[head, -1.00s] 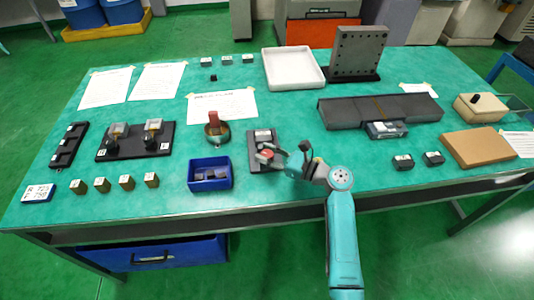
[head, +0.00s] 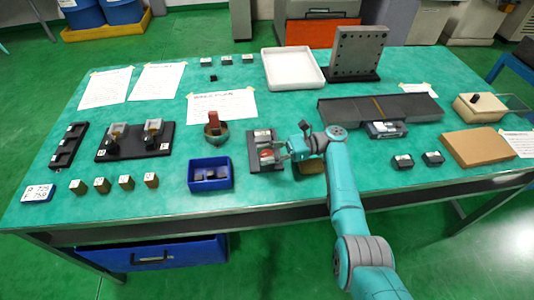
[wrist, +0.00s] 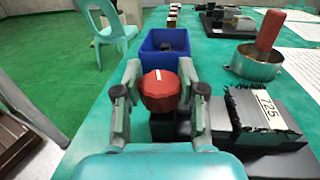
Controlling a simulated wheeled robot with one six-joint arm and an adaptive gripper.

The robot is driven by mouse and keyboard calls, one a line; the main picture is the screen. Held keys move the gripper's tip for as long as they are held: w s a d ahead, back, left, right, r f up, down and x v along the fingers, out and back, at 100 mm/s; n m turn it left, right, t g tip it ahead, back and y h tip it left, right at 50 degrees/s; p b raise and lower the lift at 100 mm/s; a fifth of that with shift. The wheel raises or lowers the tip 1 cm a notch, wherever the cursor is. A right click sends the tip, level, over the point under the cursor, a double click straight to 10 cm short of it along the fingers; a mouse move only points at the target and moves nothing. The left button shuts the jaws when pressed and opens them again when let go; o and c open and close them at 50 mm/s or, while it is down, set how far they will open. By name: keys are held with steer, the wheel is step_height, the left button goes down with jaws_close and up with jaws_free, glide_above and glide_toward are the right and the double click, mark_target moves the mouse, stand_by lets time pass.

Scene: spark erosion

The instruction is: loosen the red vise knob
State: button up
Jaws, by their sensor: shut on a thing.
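The red vise knob (wrist: 161,91) sits between the two fingers of my gripper (wrist: 160,95) in the wrist view, with a white mark on its face. My gripper is shut on it, one finger on each side. In the head view the knob (head: 266,155) shows small at the front of the dark vise (head: 262,139), and my gripper (head: 275,152) reaches it from the right. The vise holds a block with a label reading 725 (wrist: 265,108) in the wrist view. The lower part of the vise is partly hidden behind my gripper.
A blue bin (head: 210,187) with dark pieces stands left of the vise. A metal bowl with a red-handled tool (head: 216,133) stands behind the bin. Several small brass blocks (head: 127,182) line the front left. A dark rail fixture (head: 345,112) lies to the right.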

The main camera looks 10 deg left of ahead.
steer(key=shift+n+g, duration=0.3)
steer(key=shift+g, duration=0.1)
steer(key=o, duration=1.2)
steer(key=shift+c, duration=0.2)
steer(key=v, duration=0.6)
steer(key=shift+w+a+r, duration=0.1)
steer(key=shift+w, duration=0.05)
steer(key=shift+w+d, duration=0.2)
steer(key=shift+d, duration=0.5)
